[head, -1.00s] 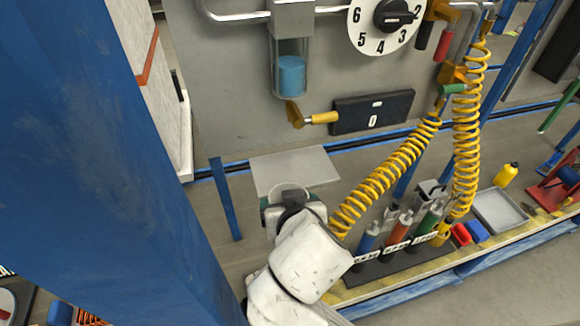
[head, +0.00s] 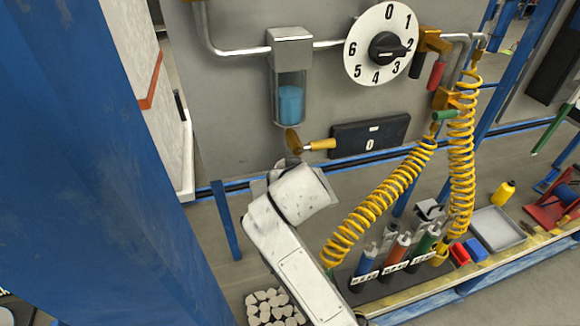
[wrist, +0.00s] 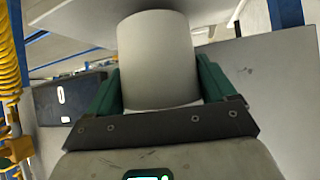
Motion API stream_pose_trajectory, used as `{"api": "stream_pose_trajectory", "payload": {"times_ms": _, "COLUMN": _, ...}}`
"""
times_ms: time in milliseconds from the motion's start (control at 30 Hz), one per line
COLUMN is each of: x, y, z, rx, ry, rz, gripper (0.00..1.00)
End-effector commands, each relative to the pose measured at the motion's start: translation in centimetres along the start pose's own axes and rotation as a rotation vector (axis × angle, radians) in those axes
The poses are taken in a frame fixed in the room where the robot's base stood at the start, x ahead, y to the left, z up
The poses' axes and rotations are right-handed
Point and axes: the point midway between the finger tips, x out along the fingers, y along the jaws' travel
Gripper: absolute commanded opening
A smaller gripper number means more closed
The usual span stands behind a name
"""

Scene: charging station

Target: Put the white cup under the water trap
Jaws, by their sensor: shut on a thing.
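My gripper (wrist: 158,88) is shut on the white cup (wrist: 158,50), whose smooth side shows between the green fingers in the wrist view. In the head view my own arm hides the cup and fingers. The water trap (head: 291,95) hangs on the grey panel, a metal head over a clear bowl holding blue water. A brass drain fitting (head: 293,141) with a yellow lever (head: 320,144) is at its bottom. The end of my arm appears just below this fitting in the picture. I cannot tell whether the cup is directly beneath it.
A numbered dial (head: 387,46) and a black box (head: 370,134) are on the panel at right. Yellow coiled hoses (head: 375,203) hang right of my arm. A bench with syringe-like tools (head: 395,257) and a grey tray (head: 497,229) stands lower right. A blue post (head: 225,220) is at left.

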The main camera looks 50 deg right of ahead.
Motion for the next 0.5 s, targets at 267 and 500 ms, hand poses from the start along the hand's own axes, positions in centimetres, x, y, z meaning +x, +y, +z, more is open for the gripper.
{"api": "stream_pose_trajectory", "payload": {"times_ms": 267, "x": 3.2, "y": 0.1, "z": -1.9, "rx": -0.002, "ry": -0.003, "rz": 0.002, "gripper": 0.48}}
{"api": "stream_pose_trajectory", "payload": {"times_ms": 500, "x": 3.8, "y": 0.0, "z": -1.0, "rx": 0.000, "ry": 0.000, "rz": 0.000, "gripper": 0.48}}
